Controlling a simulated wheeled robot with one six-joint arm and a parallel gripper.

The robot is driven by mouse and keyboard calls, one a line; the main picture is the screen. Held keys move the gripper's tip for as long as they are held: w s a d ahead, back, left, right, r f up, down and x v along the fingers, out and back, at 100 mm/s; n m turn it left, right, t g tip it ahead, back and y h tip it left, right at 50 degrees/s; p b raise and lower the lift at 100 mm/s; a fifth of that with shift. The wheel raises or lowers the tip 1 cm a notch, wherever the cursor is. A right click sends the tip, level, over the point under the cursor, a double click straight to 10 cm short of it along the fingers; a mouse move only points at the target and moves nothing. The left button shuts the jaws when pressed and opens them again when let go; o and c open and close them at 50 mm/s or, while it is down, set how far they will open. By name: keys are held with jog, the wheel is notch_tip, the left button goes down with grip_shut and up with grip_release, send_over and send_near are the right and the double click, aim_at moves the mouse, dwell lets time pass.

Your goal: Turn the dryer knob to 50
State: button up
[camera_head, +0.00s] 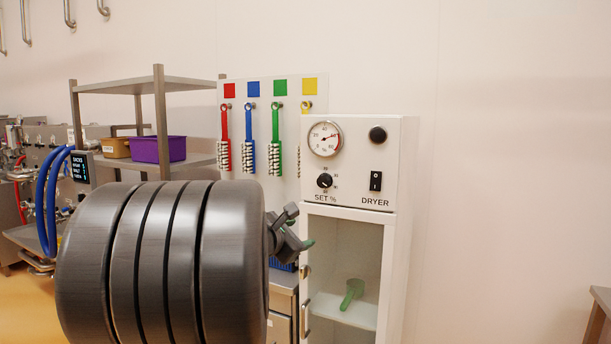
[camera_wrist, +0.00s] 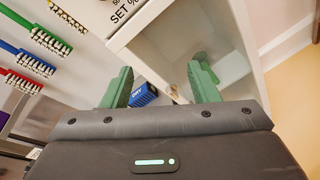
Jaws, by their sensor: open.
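The dryer knob (camera_head: 324,180) is a small black dial above the "SET %" label on the white dryer cabinet (camera_head: 408,165). Its pointer setting is too small to read. My gripper (camera_head: 304,238) is in front of the cabinet, lower and left of the knob, apart from it, partly hidden behind my arm in the head view. In the wrist view my gripper (camera_wrist: 160,86) shows two green fingers spread apart with nothing between them. The "SET" label (camera_wrist: 125,8) is at the top edge there, with the knob itself not clearly visible.
A round gauge (camera_head: 325,138), a black button (camera_head: 377,134) and a rocker switch (camera_head: 375,181) share the panel. The glazed door below shows a green scoop (camera_head: 352,293) inside. Coloured brushes (camera_head: 249,140) hang left of the cabinet. The wall at right is clear.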

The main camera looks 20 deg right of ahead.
aim_at(321, 183)
jog(key=w+r+n+t+h+p, duration=0.2)
jog(key=w+r+n, duration=0.2)
jog(key=r, duration=0.4)
jog(key=p+x, duration=0.2)
jog(key=x, duration=1.1)
jog(key=shift+w+d+p, duration=0.1)
jog(key=shift+d+p, duration=0.3)
jog(key=shift+d, duration=0.05)
jog(key=shift+c, duration=0.4)
jog(key=c, duration=0.9)
jog(key=shift+f, duration=0.1)
jog(key=shift+b, duration=0.4)
